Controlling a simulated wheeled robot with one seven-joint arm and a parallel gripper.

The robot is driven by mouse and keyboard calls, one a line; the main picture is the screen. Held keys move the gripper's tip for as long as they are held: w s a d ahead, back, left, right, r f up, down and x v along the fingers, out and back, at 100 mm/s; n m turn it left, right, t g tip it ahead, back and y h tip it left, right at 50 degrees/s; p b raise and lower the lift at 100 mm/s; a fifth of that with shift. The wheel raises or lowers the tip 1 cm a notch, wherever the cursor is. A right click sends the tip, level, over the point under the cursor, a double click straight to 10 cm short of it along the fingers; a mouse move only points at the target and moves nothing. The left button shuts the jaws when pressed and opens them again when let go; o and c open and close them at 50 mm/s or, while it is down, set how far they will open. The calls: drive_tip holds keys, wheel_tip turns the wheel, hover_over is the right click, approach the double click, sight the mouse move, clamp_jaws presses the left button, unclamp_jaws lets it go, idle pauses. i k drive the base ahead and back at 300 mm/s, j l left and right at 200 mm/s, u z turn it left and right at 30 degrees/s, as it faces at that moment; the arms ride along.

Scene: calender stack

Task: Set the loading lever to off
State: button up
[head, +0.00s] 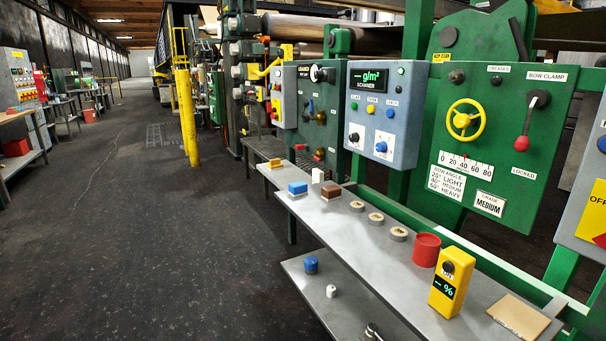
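I see no lever with a readable "loading" label. A red-knobbed lever (524,128) on the green panel (480,140) hangs down to "LOCKED", under the label "BOW CLAMP". My gripper is not in view.
A steel bench (385,262) in front of the panels holds a yellow meter (451,283), a red cup (426,249), several round pieces and coloured blocks. A lower shelf (318,290) sticks out. A yellow post (187,120) stands farther back. The dark floor (150,240) at left is clear.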

sight(306, 104)
drive_tip(key=i+j+u, duration=0.4)
drive_tip(key=i, duration=0.4)
drive_tip(key=i+u, duration=0.45)
drive_tip(key=i, duration=0.35)
drive_tip(key=i+z, duration=0.1)
drive_tip(key=i, duration=0.4)
drive_tip(key=i+j+z, duration=0.1)
drive_tip(key=i, duration=0.35)
drive_tip(key=i+j+z, duration=0.1)
drive_tip(key=i, duration=0.35)
drive_tip(key=i+j+z, duration=0.1)
drive_tip(key=i, duration=0.4)
drive_tip(key=i+j+z, duration=0.35)
drive_tip(key=i, duration=0.15)
drive_tip(key=i+j+z, duration=0.35)
drive_tip(key=i, duration=0.1)
